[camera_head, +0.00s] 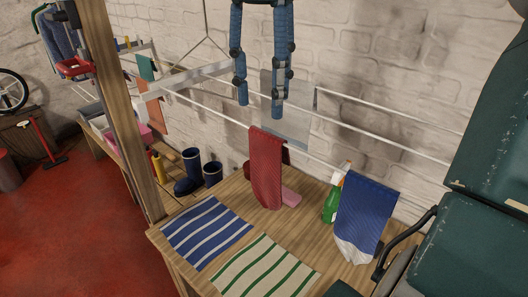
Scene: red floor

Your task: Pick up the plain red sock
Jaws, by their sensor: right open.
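The plain red sock (266,170) hangs folded over a white rail, its front part reaching down near the wooden table top. A darker red part shows behind it. My right gripper (260,106) comes in from the top, with blue fingers spread apart, open and empty. Its fingertips appear above the red sock in the picture, apart from it; the exact depth gap is hard to tell. A blue sock with a white end (362,210) hangs further right. My left gripper is not in view.
A grey cloth (288,122) hangs behind the right gripper. The wooden table (228,192) bears a blue striped cloth (207,232), a green striped cloth (265,270), a green spray bottle (332,205) and a pink item (291,198). Blue boots (188,172) and a wooden post (122,105) stand left.

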